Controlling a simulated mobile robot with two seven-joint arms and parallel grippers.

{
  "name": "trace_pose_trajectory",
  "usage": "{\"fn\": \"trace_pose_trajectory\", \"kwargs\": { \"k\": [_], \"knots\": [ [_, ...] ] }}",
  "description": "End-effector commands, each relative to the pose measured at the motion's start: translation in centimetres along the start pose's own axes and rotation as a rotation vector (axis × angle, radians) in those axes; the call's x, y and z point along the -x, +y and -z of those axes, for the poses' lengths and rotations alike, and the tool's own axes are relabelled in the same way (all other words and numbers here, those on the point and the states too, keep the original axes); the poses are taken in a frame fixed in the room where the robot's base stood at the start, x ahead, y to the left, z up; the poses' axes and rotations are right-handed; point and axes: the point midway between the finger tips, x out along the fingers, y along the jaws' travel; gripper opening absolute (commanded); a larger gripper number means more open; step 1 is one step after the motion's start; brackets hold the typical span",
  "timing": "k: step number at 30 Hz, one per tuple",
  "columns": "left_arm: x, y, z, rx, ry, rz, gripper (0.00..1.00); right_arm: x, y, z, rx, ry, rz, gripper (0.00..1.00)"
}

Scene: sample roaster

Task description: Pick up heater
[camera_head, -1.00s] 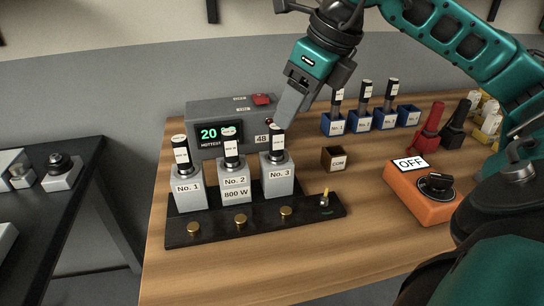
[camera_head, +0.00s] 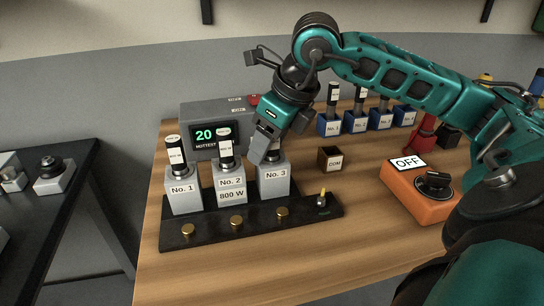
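Three grey blocks stand in a row on a black base, labelled No. 1 (camera_head: 184,193), No. 2 (camera_head: 229,187) and No. 3 (camera_head: 274,182); No. 2 also reads 800 W. Upright black cylinders with white labels stand in No. 1 (camera_head: 175,152) and No. 2 (camera_head: 226,152); their labels are too small to read. No part is plainly marked as the heater. My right gripper (camera_head: 262,150) points down at the top of block No. 3, its fingers covering the cylinder there. I cannot tell whether they are closed on it. My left gripper is not in view.
A grey meter (camera_head: 205,134) reading 20 stands behind the blocks. Blue holders (camera_head: 330,126) with cylinders stand at the back right, and a brown COM box (camera_head: 328,160) sits mid-table. An orange switch box (camera_head: 415,200) reads OFF. Brass knobs (camera_head: 236,222) line the base's front.

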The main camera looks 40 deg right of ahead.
Motion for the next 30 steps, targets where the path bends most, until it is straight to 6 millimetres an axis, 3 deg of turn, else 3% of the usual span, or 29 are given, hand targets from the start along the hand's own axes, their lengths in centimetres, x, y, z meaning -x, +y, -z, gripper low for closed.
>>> {"fn": "trace_pose_trajectory", "kwargs": {
  "k": [2,17,30],
  "knots": [
    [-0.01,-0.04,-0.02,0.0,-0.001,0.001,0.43,0.03,-0.01,0.0,0.0,0.0,0.0,0.49],
    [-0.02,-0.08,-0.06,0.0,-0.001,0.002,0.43,0.06,-0.02,0.01,0.0,0.0,0.001,0.01],
    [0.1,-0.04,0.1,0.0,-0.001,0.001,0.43,0.58,-0.03,-0.26,0.0,-0.002,0.001,0.0]
  ]
}}
